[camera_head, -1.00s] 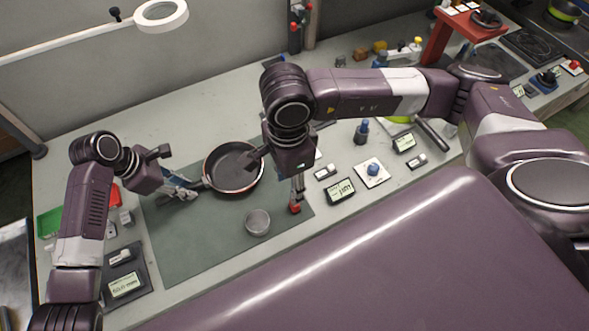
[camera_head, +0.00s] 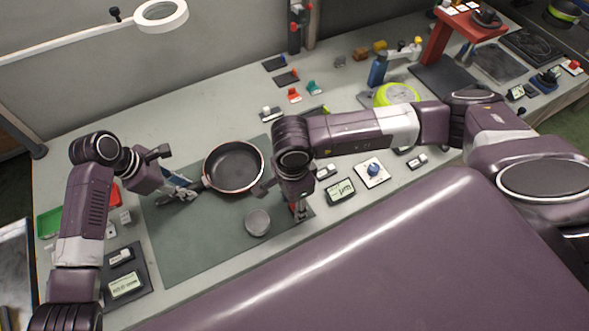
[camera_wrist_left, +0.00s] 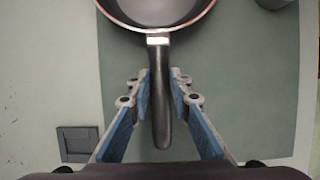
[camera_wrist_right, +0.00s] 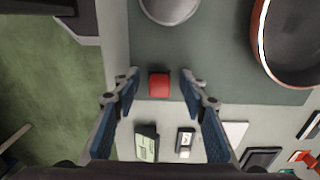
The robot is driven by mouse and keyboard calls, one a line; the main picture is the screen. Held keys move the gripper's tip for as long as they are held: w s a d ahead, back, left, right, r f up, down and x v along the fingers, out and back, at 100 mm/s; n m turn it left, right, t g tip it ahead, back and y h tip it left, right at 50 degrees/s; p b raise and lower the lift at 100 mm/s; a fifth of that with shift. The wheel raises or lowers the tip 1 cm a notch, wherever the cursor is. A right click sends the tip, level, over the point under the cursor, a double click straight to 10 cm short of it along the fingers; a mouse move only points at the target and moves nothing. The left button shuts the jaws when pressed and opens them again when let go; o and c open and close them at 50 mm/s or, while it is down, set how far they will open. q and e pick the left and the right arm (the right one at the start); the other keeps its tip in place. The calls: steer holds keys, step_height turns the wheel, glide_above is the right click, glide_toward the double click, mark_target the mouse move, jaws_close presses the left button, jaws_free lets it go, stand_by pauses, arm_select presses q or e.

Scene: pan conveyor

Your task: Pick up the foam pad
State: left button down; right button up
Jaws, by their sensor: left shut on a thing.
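A small red block (camera_wrist_right: 159,84), which looks like the foam pad, lies at the edge of the green mat (camera_head: 190,248). In the right wrist view it sits between the two spread fingers of my right gripper (camera_wrist_right: 160,76), with a gap on each side. My right gripper (camera_head: 299,212) is open and points down over it, mostly hiding it in the head view. My left gripper (camera_head: 186,188) is shut on the handle (camera_wrist_left: 160,95) of the black frying pan (camera_head: 233,167). The pan rests on the mat.
A round grey container (camera_head: 257,222) stands on the mat left of my right gripper. A display box (camera_head: 341,191) and a blue-knob panel (camera_head: 372,172) are to the right. The mat's front left part is clear.

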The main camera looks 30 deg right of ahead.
jaws_close()
steer(key=shift+r, duration=0.1)
step_height(320, 180, up, 10)
steer(key=shift+f, duration=0.1)
stand_by(0.5)
steer(key=c, duration=0.8)
jaws_free()
jaws_close()
